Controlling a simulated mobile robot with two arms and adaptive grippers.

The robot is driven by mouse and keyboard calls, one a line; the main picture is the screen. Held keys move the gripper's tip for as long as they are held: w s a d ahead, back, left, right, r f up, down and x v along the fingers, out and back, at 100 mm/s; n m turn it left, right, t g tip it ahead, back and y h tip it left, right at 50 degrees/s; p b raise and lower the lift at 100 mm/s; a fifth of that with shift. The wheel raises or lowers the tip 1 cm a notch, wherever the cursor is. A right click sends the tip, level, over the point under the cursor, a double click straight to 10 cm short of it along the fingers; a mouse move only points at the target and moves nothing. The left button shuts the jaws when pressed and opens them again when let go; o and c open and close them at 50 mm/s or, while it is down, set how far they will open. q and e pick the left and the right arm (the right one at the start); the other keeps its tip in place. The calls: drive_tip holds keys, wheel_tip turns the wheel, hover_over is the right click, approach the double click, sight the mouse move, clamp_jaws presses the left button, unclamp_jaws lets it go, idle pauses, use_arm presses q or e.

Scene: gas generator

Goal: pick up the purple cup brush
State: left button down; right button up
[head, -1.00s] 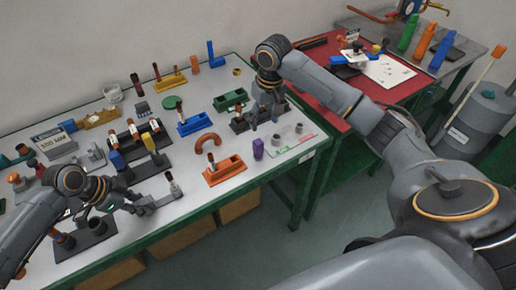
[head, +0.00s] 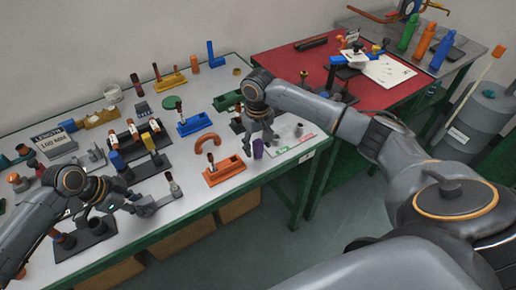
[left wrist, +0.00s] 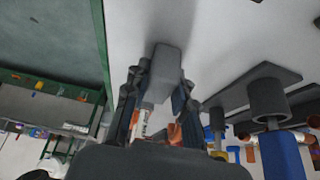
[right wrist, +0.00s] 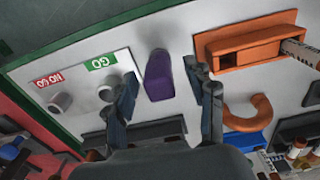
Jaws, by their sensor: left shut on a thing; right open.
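The purple cup brush (head: 258,149) stands on the grey table near its front edge, beside the GO / NO GO plate. In the right wrist view the purple cup brush (right wrist: 158,76) appears between the two spread fingers. My right gripper (head: 256,140) is open and just above it; I cannot tell whether either finger touches it. My left gripper (head: 146,203) is shut on a grey block, at the table's front left. The grey block (left wrist: 163,72) shows between its fingers in the left wrist view, with a white and red cylinder close by.
An orange holder (head: 225,172) stands left of the purple cup brush, with an orange arch (head: 207,141) behind it. The GO / NO GO plate (head: 290,146) with grey cylinders lies to the right. Several tools and holders crowd the table. A red table (head: 330,85) stands at the back right.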

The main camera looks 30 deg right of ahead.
drive_tip(key=shift+f, duration=0.9)
drive_tip(key=shift+c, duration=0.4)
drive_tip(key=c, duration=1)
